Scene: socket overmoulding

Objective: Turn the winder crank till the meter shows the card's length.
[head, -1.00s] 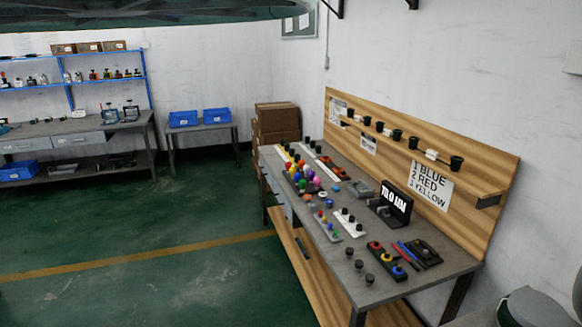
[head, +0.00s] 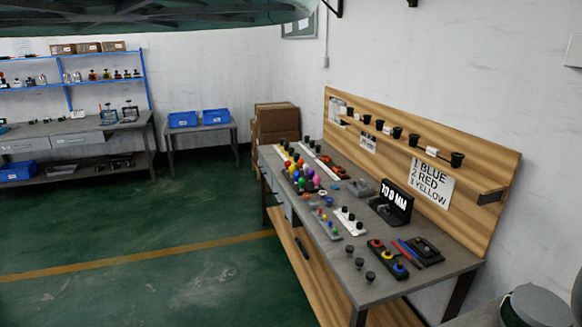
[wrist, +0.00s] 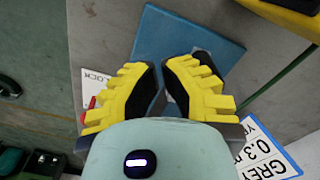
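The meter (head: 397,203) is a black box with lit white characters that look like 70.0 MM, though the decimal point is hard to make out. It stands on the workbench toward the right in the head view. I cannot pick out the winder crank for sure. A white card (head: 431,181) on the wooden backboard reads 1 BLUE, 2 RED, 3 YELLOW; no length is legible on it. My gripper (wrist: 161,78), with yellow stepped fingers and black pads, is over a blue plate (wrist: 205,38) in the wrist view. Its tips are close together, with nothing visible held.
The workbench (head: 330,270) holds colored balls (head: 303,178), a button box (head: 387,259) and several black knobs. In the wrist view, a blue-edged label (wrist: 268,150) reading GREY lies at right. Green floor is open to the left of the bench.

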